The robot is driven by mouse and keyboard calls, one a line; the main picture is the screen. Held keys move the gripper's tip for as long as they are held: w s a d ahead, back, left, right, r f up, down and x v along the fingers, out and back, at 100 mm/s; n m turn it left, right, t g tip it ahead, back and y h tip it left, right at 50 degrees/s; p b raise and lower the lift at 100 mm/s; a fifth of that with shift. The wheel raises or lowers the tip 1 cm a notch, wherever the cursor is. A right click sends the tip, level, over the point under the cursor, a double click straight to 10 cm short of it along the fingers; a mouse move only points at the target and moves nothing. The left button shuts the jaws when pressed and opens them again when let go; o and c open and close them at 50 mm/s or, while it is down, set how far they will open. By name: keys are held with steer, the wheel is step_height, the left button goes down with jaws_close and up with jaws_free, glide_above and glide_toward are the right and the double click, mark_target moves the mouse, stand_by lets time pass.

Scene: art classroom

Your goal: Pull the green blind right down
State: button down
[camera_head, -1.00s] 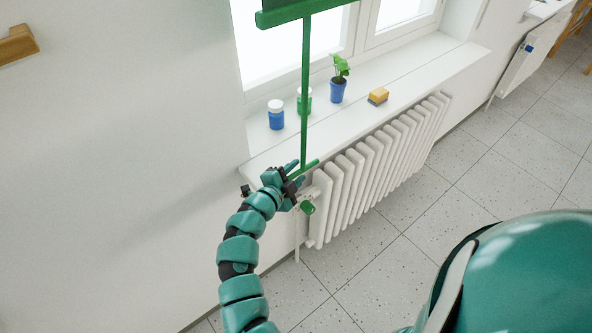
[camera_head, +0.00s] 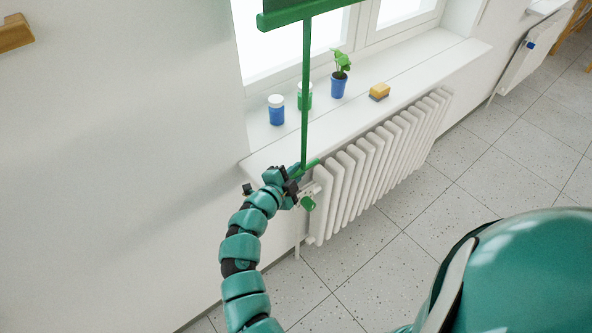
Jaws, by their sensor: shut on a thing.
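The green blind's bottom bar (camera_head: 300,12) shows at the top edge of the view, in front of the window. The rest of the blind above it is almost all out of view. A long green pull rod (camera_head: 305,95) hangs from the bar and ends in a short green crosspiece (camera_head: 311,165) just in front of the sill's edge. My gripper (camera_head: 291,176) is shut on the crosspiece at the rod's lower end. My fingers hide part of this lower end.
The white sill (camera_head: 420,65) holds a blue jar (camera_head: 276,114), a green jar (camera_head: 309,98) behind the rod, a potted plant (camera_head: 339,86) and a sponge (camera_head: 379,91). A white radiator (camera_head: 375,165) with a green valve knob (camera_head: 308,203) stands below, close to my gripper.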

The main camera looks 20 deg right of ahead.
step_height(320, 180, down, 3)
steer(key=shift+r+b, duration=0.1)
steer(key=shift+b, duration=0.35)
steer(key=c, duration=1.4)
jaws_free()
steer(key=shift+d, duration=0.1)
steer(key=b+v, duration=0.3)
steer(key=v, duration=1.4)
steer(key=shift+s, duration=0.2)
